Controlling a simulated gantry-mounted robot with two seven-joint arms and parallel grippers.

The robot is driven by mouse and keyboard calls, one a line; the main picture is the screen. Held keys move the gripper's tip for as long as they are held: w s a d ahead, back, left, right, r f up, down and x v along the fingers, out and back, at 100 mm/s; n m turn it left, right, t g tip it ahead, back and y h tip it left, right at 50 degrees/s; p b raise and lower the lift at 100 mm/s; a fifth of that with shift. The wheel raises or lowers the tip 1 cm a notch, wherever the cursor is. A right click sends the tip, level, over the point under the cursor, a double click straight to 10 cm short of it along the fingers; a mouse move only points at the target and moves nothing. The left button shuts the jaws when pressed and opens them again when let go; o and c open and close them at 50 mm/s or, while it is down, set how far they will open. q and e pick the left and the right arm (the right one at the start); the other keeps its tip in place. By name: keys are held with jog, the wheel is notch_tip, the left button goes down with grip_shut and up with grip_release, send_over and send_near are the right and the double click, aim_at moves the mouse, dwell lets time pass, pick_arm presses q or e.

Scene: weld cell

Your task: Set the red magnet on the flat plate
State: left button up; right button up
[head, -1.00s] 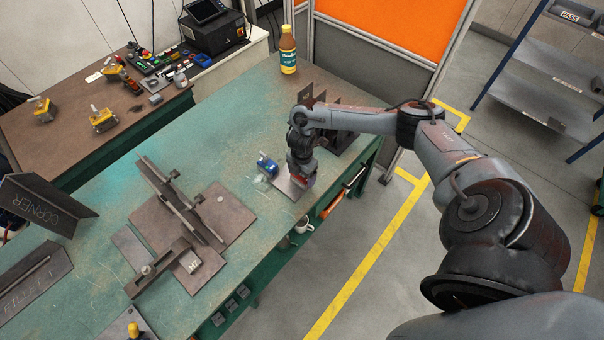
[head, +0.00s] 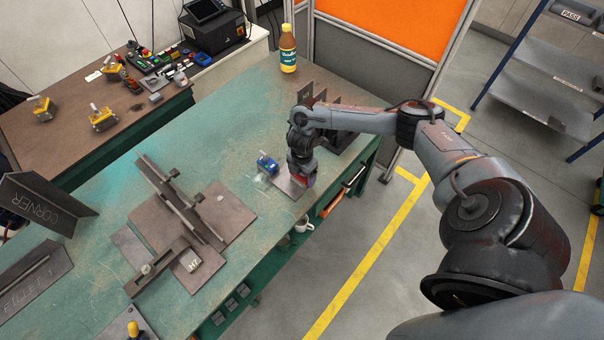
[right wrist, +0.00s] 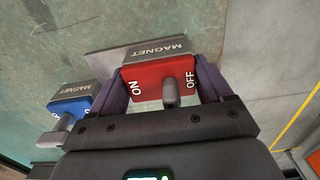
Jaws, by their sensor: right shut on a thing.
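The red magnet (right wrist: 158,82), marked ON and OFF with a grey knob, is between the two fingers of my right gripper (right wrist: 163,88) in the right wrist view. The gripper is shut on it. A flat grey plate (head: 289,188) lies at the bench's front edge, below the gripper in the head view. The plate also shows behind the magnet in the right wrist view (right wrist: 104,64). The magnet is over or on the plate; I cannot tell if it touches. In the head view my right gripper (head: 302,181) mostly hides the magnet. My left gripper is not in view.
A blue magnet (head: 267,165) stands just left of the plate; it also shows in the right wrist view (right wrist: 70,107). A clamped fixture (head: 180,200) is further left. The green bench (head: 235,120) is clear between.

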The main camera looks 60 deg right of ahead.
jog(key=o, duration=1.8)
jog(key=shift+w+d, duration=0.1)
jog(key=shift+o, duration=0.2)
notch_tip(320, 180, up, 11)
jog(key=p, duration=0.2)
jog(key=shift+f, duration=0.1)
